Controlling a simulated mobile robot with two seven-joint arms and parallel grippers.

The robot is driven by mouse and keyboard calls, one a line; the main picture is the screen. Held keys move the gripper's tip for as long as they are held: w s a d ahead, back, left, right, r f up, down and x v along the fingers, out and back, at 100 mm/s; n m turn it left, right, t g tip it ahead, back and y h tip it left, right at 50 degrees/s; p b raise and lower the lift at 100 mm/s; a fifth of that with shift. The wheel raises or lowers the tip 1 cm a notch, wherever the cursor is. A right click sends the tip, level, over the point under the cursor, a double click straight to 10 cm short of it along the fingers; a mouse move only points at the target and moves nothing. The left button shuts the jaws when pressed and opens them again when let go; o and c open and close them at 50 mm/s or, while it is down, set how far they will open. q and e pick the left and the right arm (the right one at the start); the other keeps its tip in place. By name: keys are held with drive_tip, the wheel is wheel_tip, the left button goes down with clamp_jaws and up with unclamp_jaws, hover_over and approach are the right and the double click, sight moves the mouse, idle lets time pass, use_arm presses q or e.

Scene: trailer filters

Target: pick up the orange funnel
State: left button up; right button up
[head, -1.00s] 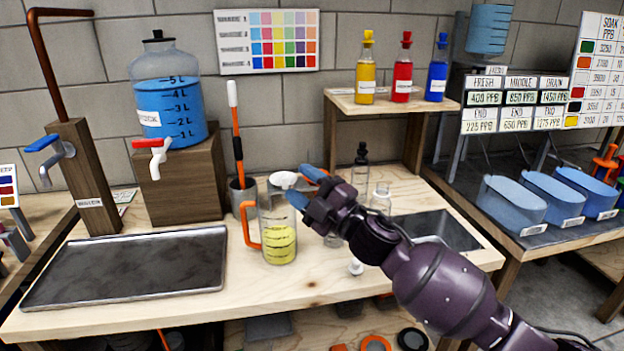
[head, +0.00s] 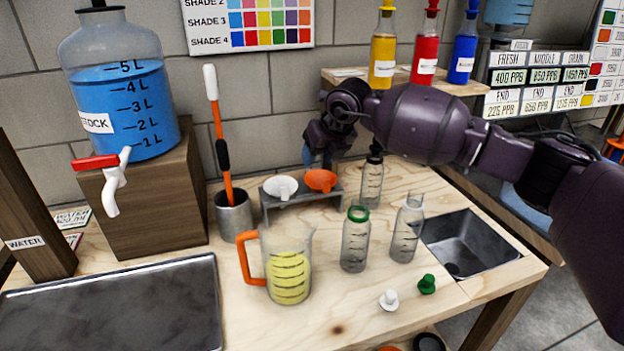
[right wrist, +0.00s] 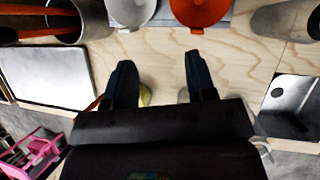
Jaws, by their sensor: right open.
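The orange funnel (head: 320,180) sits in a small grey rack (head: 306,200), to the right of a white funnel (head: 281,187). In the right wrist view, the orange funnel (right wrist: 200,10) is at the top edge, partly cut off, beyond my fingertips. My right gripper (head: 316,157) is above and close to the orange funnel in the head view, partly hidden by its own wrist. In the right wrist view, the right gripper (right wrist: 159,60) has its fingers apart with nothing between them. My left gripper is not in view.
A pitcher of yellow liquid (head: 289,278) stands in front of the rack. A steel cup with a brush (head: 235,217) is to its left. Clear bottles (head: 355,240) stand to the right, before a sink (head: 470,245). White and green stoppers (head: 427,284) lie in front.

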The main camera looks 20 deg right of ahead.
sight(327, 180)
drive_tip(key=d+f, duration=0.1)
drive_tip(key=f, duration=0.1)
drive_tip(key=w+d+f+m+h+b, duration=0.1)
drive_tip(key=f, duration=0.1)
drive_tip(key=d+f+h, duration=0.1)
drive_tip(key=f, duration=0.1)
drive_tip(key=shift+w+f+m+g, duration=0.1)
drive_tip(key=shift+w+m+g, duration=0.15)
drive_tip(key=shift+m+g, duration=0.05)
drive_tip(key=b+x, duration=0.1)
drive_tip(key=x, duration=0.1)
drive_tip(key=b+x, duration=0.1)
drive_tip(key=x, duration=0.1)
drive_tip(key=shift+w+d+f, duration=0.15)
drive_tip(key=shift+w+f, duration=0.15)
drive_tip(key=shift+w, duration=0.1)
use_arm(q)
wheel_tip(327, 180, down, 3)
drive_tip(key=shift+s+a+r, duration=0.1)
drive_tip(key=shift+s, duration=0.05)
use_arm(e)
drive_tip(key=shift+r, duration=0.2)
drive_tip(key=shift+c, duration=0.6)
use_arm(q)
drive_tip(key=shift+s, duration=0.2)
use_arm(e)
clamp_jaws()
